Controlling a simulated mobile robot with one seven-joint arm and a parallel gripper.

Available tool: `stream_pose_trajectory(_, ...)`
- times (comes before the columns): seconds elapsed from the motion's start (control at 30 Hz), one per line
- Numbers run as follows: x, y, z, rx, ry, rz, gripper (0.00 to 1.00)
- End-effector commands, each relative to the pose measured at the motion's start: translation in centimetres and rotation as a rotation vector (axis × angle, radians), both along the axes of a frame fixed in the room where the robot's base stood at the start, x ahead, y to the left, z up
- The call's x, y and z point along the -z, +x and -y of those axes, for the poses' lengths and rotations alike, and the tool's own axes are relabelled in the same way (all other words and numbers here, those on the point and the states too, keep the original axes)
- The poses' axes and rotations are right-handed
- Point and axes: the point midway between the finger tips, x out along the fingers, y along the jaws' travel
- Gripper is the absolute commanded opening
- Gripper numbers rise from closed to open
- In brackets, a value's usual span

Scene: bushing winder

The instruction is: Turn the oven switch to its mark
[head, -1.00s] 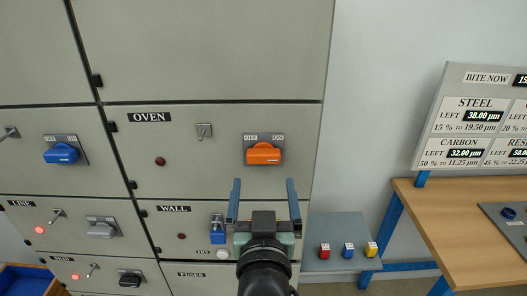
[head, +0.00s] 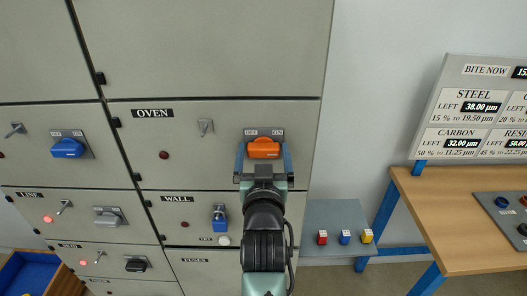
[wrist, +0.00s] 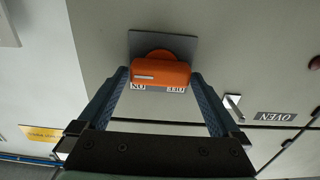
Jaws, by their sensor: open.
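The oven switch is an orange handle (head: 264,148) on a grey plate with OFF at left and ON at right, under the OVEN label (head: 152,113). Its handle lies roughly level. The wrist view shows the handle (wrist: 160,73) upside down, with a pale stripe at the end nearer the ON label. My gripper (head: 264,158) is open, its blue fingers on either side of the handle. In the wrist view the fingertips (wrist: 159,80) flank its two ends with the handle between them. I cannot tell whether either finger touches it.
A small toggle lever (head: 205,126) and a dark red lamp (head: 164,155) share the oven panel. Below is the WALL panel with a blue switch (head: 220,215). A wooden table (head: 445,215) stands at right, beyond a low shelf with coloured blocks (head: 345,237).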

Motion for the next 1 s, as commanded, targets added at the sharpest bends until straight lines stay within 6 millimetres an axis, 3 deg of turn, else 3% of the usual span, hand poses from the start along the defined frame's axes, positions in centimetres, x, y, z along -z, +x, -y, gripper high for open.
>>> stream_pose_trajectory(0.07, 0.01, -0.01, 0.0, 0.0, 0.0, 0.0, 0.96)
stream_pose_trajectory(0.43, 0.02, -0.04, 0.0, 0.0, 0.0, -0.001, 0.32)
stream_pose_trajectory(0.77, 0.14, -0.04, -0.03, 0.0, -0.055, -0.001, 0.32)
stream_pose_trajectory(1.0, 0.32, -0.03, -0.11, 0.0, -0.21, -0.001, 0.32)
